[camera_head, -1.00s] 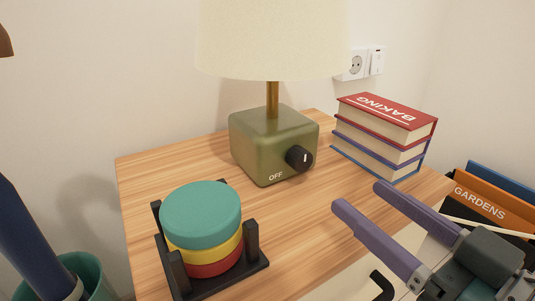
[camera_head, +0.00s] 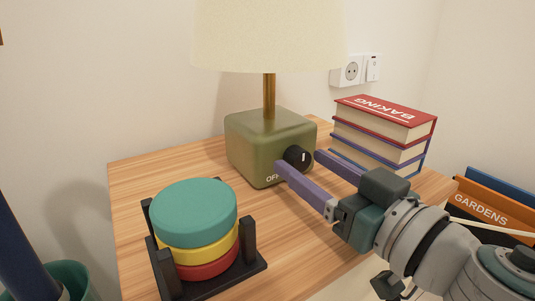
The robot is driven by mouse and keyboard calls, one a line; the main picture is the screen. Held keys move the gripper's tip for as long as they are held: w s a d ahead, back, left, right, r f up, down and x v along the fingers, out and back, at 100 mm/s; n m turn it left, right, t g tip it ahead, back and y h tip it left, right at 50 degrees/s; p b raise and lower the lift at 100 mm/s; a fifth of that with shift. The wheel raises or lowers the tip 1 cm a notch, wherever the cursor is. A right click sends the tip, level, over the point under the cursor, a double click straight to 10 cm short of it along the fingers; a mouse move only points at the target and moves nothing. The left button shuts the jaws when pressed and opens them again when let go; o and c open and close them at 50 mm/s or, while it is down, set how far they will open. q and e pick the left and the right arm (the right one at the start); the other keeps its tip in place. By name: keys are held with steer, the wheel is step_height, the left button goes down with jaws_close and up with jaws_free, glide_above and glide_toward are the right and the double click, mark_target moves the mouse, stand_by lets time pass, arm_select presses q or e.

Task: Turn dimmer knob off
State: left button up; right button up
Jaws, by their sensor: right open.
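The black dimmer knob (camera_head: 297,157) sits on the front of the green lamp base (camera_head: 252,146), with a white mark on its face standing near upright. White "OFF" lettering is at the lower left of the knob, partly hidden by a finger. My right gripper (camera_head: 298,160) is open, with its purple fingers pointing at the knob. One fingertip is at the knob's lower left and the other at its right. Whether they touch the knob I cannot tell. My left gripper is not in view.
A coaster stack (camera_head: 195,212) in a black holder stands at the front left of the wooden table (camera_head: 135,190). Stacked books (camera_head: 385,132) stand right of the lamp. A cream lampshade (camera_head: 265,35) hangs above. More books (camera_head: 485,205) are at the far right.

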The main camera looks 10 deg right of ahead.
steer(key=shift+c, duration=0.2)
jaws_close()
